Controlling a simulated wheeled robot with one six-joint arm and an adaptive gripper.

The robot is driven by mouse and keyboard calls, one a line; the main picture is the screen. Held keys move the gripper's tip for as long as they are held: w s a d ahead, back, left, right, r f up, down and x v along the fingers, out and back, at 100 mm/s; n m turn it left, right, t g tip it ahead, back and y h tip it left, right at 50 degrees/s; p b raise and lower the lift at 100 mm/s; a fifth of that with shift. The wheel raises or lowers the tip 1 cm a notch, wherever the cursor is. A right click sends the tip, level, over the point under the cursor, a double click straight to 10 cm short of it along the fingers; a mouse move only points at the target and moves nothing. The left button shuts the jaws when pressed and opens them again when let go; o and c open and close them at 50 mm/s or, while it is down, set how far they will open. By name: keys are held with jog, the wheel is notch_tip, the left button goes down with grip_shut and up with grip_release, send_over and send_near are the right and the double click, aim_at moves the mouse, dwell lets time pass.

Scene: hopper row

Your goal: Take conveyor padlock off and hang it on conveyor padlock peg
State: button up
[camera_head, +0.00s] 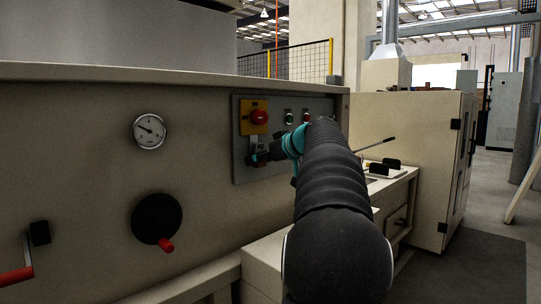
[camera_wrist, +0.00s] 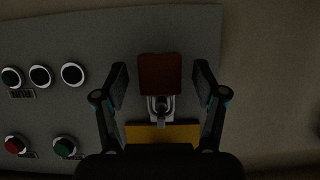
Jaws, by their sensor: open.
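The conveyor padlock (camera_wrist: 160,73) has a dark red body and a metal shackle. In the wrist view its shackle is at the yellow plate (camera_wrist: 178,134) of the grey panel. My gripper (camera_wrist: 160,80) is open, with one finger on each side of the padlock body and a visible gap on both sides. In the head view the yellow plate carries a red knob (camera_head: 258,117), and my gripper (camera_head: 256,159) is just below it, hiding most of the padlock. I cannot make out the padlock peg in either view.
The grey control panel (camera_head: 241,171) also carries several buttons. A dial gauge (camera_head: 149,131), a black disc with a red handle (camera_head: 156,219) and a red-handled crank (camera_head: 17,275) are on the machine front to the left. A beige cabinet (camera_head: 407,135) stands to the right beside open floor.

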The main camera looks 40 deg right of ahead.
jog(key=shift+w+f, duration=0.15)
jog(key=shift+w, duration=0.3)
jog(key=c, duration=1.1)
jog(key=o, duration=1.1)
jog(key=shift+c, duration=0.2)
jog(key=a+v, duration=0.1)
jog(key=v, duration=1.1)
jog(key=shift+d, duration=0.4)
jog(key=shift+a, duration=0.1)
